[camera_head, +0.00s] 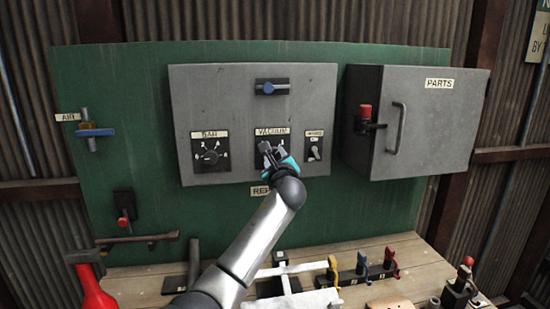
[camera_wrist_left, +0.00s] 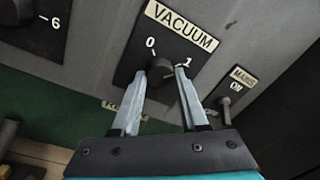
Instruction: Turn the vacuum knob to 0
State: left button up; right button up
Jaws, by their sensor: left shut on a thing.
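The vacuum knob (camera_wrist_left: 160,67) is a dark round knob on a black plate under the VACUUM label (camera_wrist_left: 183,24). The marks 0 and 1 show above it and to its right in the left wrist view. My left gripper (camera_wrist_left: 161,73) is shut on the knob, with one finger on each side. The knob's pointer is not clear between the fingers. In the head view the left gripper (camera_head: 270,152) covers most of the knob, below the VACUUM label (camera_head: 272,131). My right gripper is not in view.
The BAR dial (camera_head: 210,156) is left of the vacuum plate. The MAINS switch (camera_head: 314,150) is close on the right. A blue handle (camera_head: 272,87) sits above. The grey PARTS cabinet (camera_head: 415,120) juts out at right. A wooden bench (camera_head: 140,285) with tools lies below.

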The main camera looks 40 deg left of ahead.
pick_arm(q)
grip_shut()
jog(key=n+b, duration=0.1)
jog(key=n, duration=0.2)
jog(key=shift+f+n, duration=0.15)
jog(key=shift+n, duration=0.25)
jog(key=n+b, duration=0.1)
jog(key=n, duration=0.2)
jog(key=shift+w+d+n, duration=0.1)
jog(key=shift+n, duration=0.2)
jog(key=n+b, duration=0.3)
jog(key=n, duration=0.2)
jog(key=shift+n+y, duration=0.4)
jog(key=shift+n+b, duration=1.75)
jog(key=shift+n, duration=1.05)
jog(key=o, duration=0.7)
grip_release()
